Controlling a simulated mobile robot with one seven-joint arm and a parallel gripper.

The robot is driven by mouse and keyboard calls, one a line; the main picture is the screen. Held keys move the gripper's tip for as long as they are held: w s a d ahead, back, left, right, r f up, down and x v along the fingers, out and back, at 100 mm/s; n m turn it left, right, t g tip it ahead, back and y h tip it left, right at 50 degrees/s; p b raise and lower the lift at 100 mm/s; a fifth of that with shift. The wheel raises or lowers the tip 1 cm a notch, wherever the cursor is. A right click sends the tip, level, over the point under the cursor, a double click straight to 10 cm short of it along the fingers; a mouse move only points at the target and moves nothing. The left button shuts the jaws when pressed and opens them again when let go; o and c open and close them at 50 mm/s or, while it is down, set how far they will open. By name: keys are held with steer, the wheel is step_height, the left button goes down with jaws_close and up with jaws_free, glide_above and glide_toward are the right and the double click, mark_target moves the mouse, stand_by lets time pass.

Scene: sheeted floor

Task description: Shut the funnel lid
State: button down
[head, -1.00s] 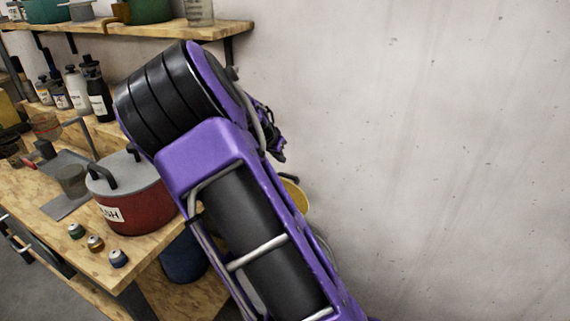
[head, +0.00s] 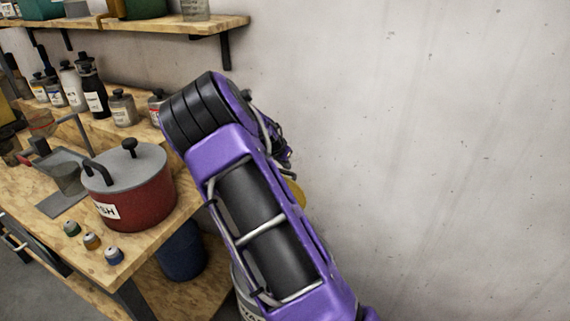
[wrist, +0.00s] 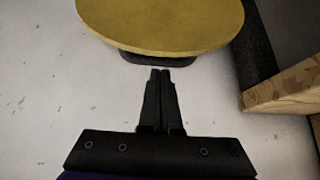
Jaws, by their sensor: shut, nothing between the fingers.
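The funnel lid looks to be the round yellow disc (wrist: 165,22) at the top of the wrist view, with a dark piece, perhaps its handle, under its near edge. A sliver of yellow (head: 297,193) shows past my arm in the head view; the rest is hidden. My gripper (wrist: 160,73) is shut and empty, its fingertips just short of the dark piece; I cannot tell whether they touch. In the head view my gripper is hidden behind my purple arm. A grey labelled container (head: 243,293) shows partly behind my arm, below the yellow; the funnel itself is not clearly seen.
A wooden bench (head: 150,240) at left holds a red pot (head: 135,195), bottles and small jars. A blue drum (head: 181,255) stands underneath. A wooden edge (wrist: 285,88) lies right of my gripper. A pale wall (head: 430,130) fills the right.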

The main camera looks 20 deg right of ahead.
steer(key=shift+s+a, duration=0.1)
steer(key=shift+s+a+r+b, duration=0.1)
steer(key=shift+s+a+b, duration=0.2)
steer(key=shift+s+a+t+h, duration=0.15)
steer(key=shift+t+h, duration=0.25)
